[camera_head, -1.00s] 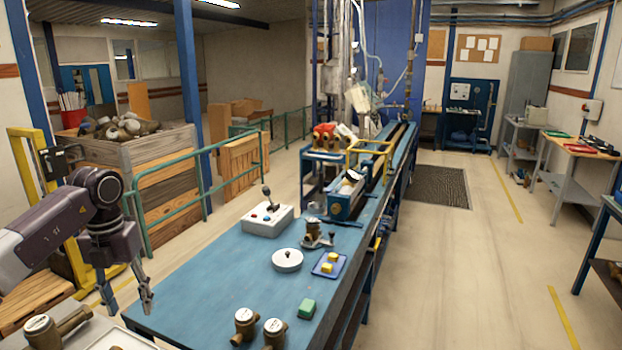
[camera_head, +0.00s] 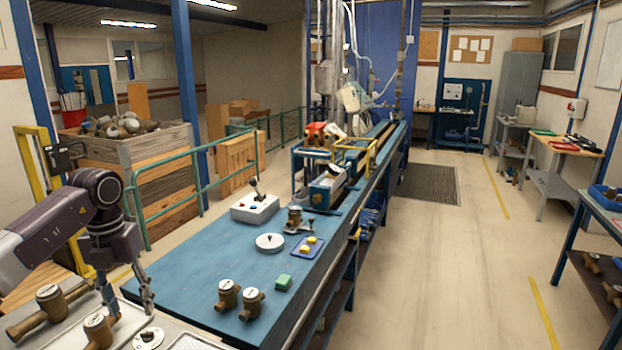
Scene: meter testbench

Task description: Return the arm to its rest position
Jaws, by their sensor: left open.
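Whether the fingertips touch anything there cannot be told. My right gripper is not in view.
On the bench stand two brass meters (camera_head: 227,295), a green block (camera_head: 284,282), a white disc (camera_head: 269,242), a blue tray (camera_head: 308,247) and a joystick box (camera_head: 255,208). A wooden crate (camera_head: 140,165) and green railing stand behind my arm. The right aisle floor is clear.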

